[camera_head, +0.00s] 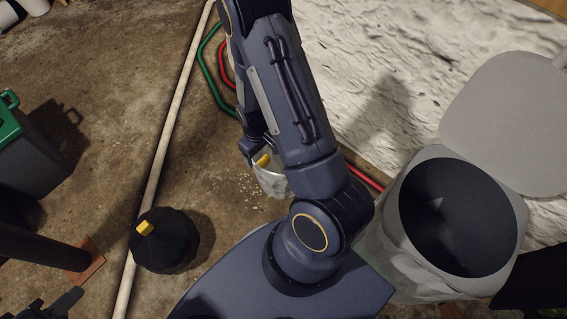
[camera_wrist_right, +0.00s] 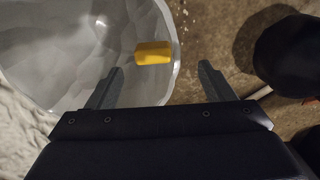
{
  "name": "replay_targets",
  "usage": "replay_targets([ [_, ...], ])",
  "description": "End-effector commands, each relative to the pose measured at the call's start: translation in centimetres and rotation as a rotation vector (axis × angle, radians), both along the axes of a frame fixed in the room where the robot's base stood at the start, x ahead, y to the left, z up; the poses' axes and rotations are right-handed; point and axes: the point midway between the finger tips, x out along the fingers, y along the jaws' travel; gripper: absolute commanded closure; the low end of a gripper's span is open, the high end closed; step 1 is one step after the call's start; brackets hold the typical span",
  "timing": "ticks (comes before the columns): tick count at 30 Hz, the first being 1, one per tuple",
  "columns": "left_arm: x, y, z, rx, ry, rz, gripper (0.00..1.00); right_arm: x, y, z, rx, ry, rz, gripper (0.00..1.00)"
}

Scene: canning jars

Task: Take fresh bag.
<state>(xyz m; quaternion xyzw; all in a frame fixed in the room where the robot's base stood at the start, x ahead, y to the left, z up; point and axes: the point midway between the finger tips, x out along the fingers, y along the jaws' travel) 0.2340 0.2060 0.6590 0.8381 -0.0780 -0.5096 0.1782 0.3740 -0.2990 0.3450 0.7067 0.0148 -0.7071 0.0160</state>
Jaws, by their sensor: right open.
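A pale, faceted bag-like thing with a yellow tab (camera_head: 274,183) stands on the floor, partly hidden behind my right arm in the head view. It fills the upper left of the right wrist view (camera_wrist_right: 60,50), with its yellow tab (camera_wrist_right: 153,53) at the rim. My right gripper (camera_wrist_right: 160,67) is open, its fingers either side of the tab in the picture; contact cannot be told. A black bag with a yellow tab (camera_head: 165,245) stands to the left, and shows in the wrist view (camera_wrist_right: 290,55). What seems my left gripper (camera_head: 65,302) is at the lower left, its jaws unclear.
A grey bin (camera_head: 510,225) stands open at the right, its lid (camera_head: 510,120) tilted back and its inside dark. A dark box with a green lid (camera_head: 35,150) is at the left. A pale pole (camera_head: 172,145) crosses the floor. Red and green tubes lie behind my arm.

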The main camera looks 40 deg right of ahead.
Motion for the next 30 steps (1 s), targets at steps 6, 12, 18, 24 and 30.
replay_targets([
  [6,0.0,0.0,-1.2,0.000,0.000,0.000,0.64,0.0,-0.2,-2.3,0.001,0.000,-0.003,0.24],
  [12,0.0,0.0,-3.2,0.000,0.000,0.000,0.64,0.0,-0.8,-5.2,0.002,0.001,-0.003,0.24],
  [18,0.0,0.0,-3.9,0.000,0.000,0.000,0.64,0.0,-0.8,-6.9,0.002,-0.001,-0.002,0.24],
  [24,0.0,0.0,-3.7,0.000,0.000,0.000,0.64,0.0,-0.8,-6.7,0.002,-0.001,-0.002,0.27],
  [30,0.0,0.0,-3.7,0.000,0.000,0.000,0.64,0.0,-0.8,-6.7,0.002,-0.001,-0.002,0.53],
])
